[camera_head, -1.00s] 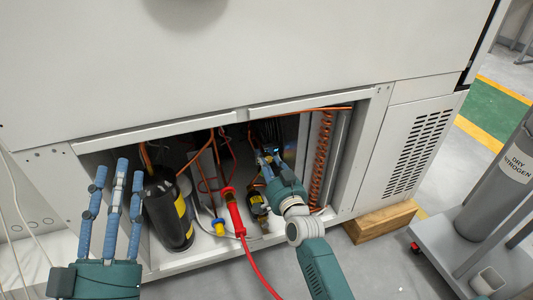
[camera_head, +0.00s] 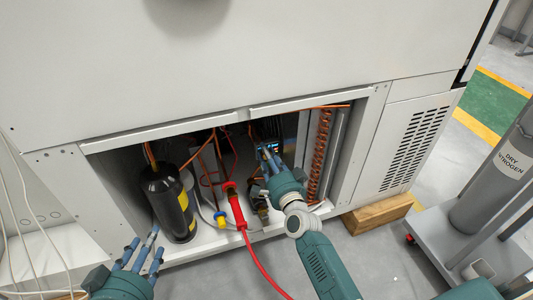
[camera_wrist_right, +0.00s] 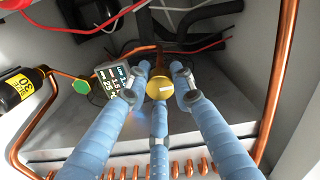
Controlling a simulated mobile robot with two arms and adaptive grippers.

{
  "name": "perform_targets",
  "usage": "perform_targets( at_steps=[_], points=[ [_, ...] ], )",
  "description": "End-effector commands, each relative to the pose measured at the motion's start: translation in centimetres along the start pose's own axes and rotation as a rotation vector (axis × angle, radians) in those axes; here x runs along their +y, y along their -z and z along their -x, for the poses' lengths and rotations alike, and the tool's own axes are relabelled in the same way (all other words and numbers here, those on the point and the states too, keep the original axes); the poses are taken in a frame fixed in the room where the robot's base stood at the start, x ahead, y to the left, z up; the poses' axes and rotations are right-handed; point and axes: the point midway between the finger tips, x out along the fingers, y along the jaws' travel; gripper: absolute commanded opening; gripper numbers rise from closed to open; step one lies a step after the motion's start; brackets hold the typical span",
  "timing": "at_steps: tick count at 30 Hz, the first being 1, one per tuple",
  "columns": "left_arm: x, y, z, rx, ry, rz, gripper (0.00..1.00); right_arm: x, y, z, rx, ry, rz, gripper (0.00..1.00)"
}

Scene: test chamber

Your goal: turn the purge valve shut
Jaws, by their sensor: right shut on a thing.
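The purge valve appears to be the round yellow knob (camera_wrist_right: 159,88) in the right wrist view; its body is mostly hidden. My right gripper (camera_wrist_right: 159,84) has its three blue fingers closed around this knob, one from below and one on each side. In the head view my right gripper (camera_head: 269,156) reaches into the open bay of the machine, and the knob is hidden there. My left gripper (camera_head: 145,248) is low at the left in front of the bay, fingers spread and empty.
A black cylinder (camera_head: 167,205) stands left in the bay. A red fitting (camera_head: 235,207) with a red hose is left of my right arm. A small display (camera_wrist_right: 113,76) and copper pipes are close to the knob. A grey gas bottle (camera_head: 487,190) stands on a cart at right.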

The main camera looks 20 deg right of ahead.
Motion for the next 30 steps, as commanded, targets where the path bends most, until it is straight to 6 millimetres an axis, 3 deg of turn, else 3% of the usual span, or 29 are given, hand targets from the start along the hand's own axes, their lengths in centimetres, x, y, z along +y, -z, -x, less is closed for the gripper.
perform_targets(
  at_steps=[1, 17, 18, 21, 30],
  points=[
    [-0.03, -0.09, 0.05, -0.006, 0.001, 0.000, 0.40, -0.52, 0.87, -0.18, 0.016, 0.011, -0.007, 0.00],
    [-0.04, -0.50, 0.08, -0.021, 0.001, 0.000, 0.40, -0.45, 0.92, -0.17, 0.017, 0.011, -0.031, 0.00],
    [-0.04, -0.50, 0.08, -0.021, 0.001, 0.000, 0.40, -0.45, 0.92, -0.17, 0.017, 0.011, -0.031, 0.27],
    [-0.04, -0.51, 0.08, -0.021, 0.001, 0.000, 0.40, -0.39, 0.84, -0.15, 0.016, 0.010, -0.031, 0.43],
    [-0.14, -0.30, 0.08, -0.015, 0.002, -0.001, 0.40, -0.11, 0.37, 0.14, 0.008, 0.004, -0.032, 0.43]
  ],
)
